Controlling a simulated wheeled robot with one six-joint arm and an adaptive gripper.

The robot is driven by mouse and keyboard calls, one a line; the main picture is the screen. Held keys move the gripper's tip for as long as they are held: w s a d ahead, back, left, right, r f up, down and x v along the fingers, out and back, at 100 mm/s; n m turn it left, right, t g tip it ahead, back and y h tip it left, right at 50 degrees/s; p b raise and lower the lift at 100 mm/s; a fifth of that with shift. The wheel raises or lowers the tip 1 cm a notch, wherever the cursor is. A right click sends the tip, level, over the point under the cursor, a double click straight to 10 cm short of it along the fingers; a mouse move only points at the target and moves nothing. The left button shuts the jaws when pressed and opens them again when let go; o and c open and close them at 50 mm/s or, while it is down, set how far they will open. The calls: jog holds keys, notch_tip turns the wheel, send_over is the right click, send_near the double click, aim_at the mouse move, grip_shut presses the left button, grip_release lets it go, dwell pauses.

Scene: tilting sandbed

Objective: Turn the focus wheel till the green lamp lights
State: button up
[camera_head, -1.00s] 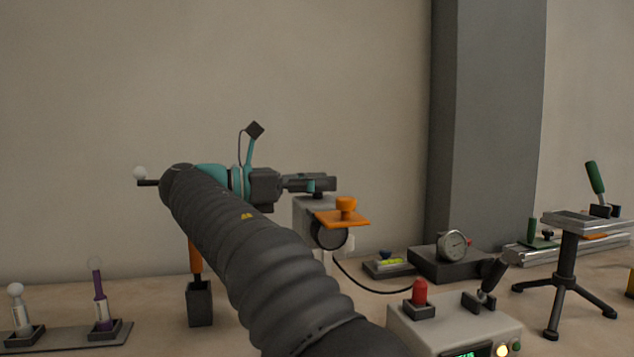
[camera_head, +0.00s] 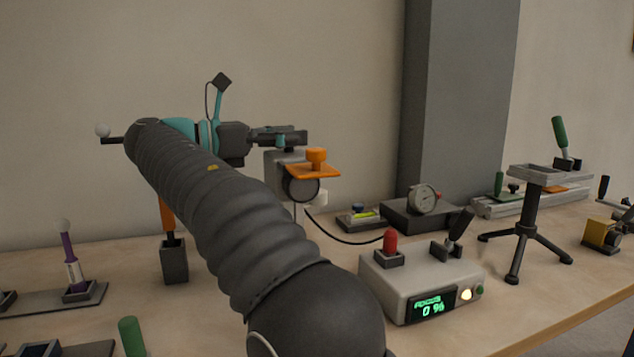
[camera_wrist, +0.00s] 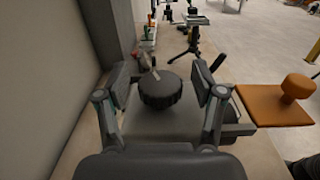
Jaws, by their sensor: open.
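The focus wheel (camera_wrist: 161,91) is a black ribbed knob with a light pointer mark, on top of a grey housing (camera_wrist: 150,126). My gripper (camera_wrist: 161,82) is open, with one finger on each side of the wheel and gaps showing between. In the head view my gripper (camera_head: 278,137) is over the grey housing (camera_head: 272,162), and the wheel is mostly hidden there. A control box (camera_head: 400,285) has a green display (camera_head: 431,305) reading "FOCUS 0 %". Its pale yellow lamp (camera_head: 466,295) is bright. The green lamp (camera_head: 480,291) beside it looks dark.
An orange plate with a knob (camera_head: 316,166) juts from the housing, close to my gripper's right finger in the wrist view. A red-capped switch (camera_head: 390,242) and black lever (camera_head: 460,226) top the control box. A dial gauge (camera_head: 424,199) and tripod stand (camera_head: 528,225) stand right.

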jog(key=shift+n+t, duration=0.3)
jog(key=shift+t, duration=0.2)
